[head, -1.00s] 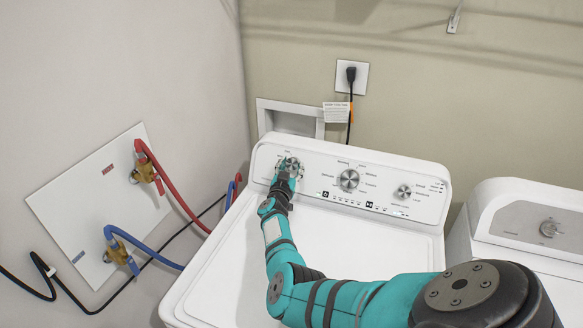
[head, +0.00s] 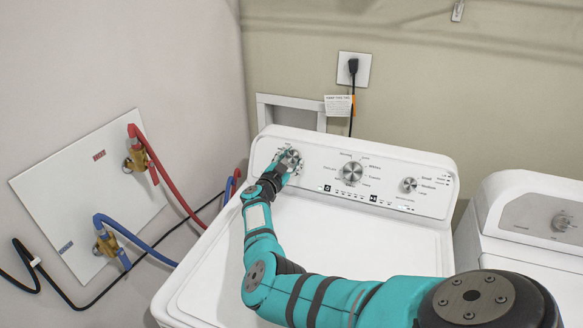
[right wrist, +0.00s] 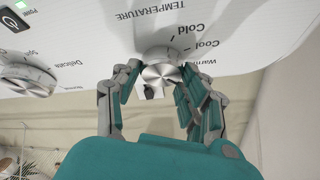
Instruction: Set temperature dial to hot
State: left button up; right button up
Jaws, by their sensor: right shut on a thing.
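The temperature dial (head: 291,160) is the round silver knob at the left end of the washer's control panel. In the right wrist view the temperature dial (right wrist: 160,71) sits near the lettering TEMPERATURE, with Cold, Cool and Warm legible, turned over, along its right side. No Hot label is legible, and I cannot tell the exact setting. My right gripper (head: 278,168) is at this dial, also in the wrist view (right wrist: 152,80), with its fingers on both sides of the knob, shut on it. My left gripper is not in view.
A larger cycle dial (head: 351,172) and a smaller dial (head: 408,185) sit further right on the panel. The white washer lid (head: 340,250) is clear apart from my arm above it. A second appliance (head: 530,225) stands at the right; red and blue hoses (head: 165,175) run at the left.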

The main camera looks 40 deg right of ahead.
jog(key=shift+w+m+g+h+b, duration=0.1)
jog(key=shift+m+g+h+b, duration=0.2)
jog(key=shift+m+g+b, duration=1.1)
jog(key=shift+m+t, duration=0.4)
jog(key=o, duration=0.8)
jog(key=shift+c, duration=0.2)
jog(key=o, duration=0.4)
jog(key=shift+w, duration=0.1)
jog(key=v, duration=0.7)
jog(key=shift+a, duration=0.25)
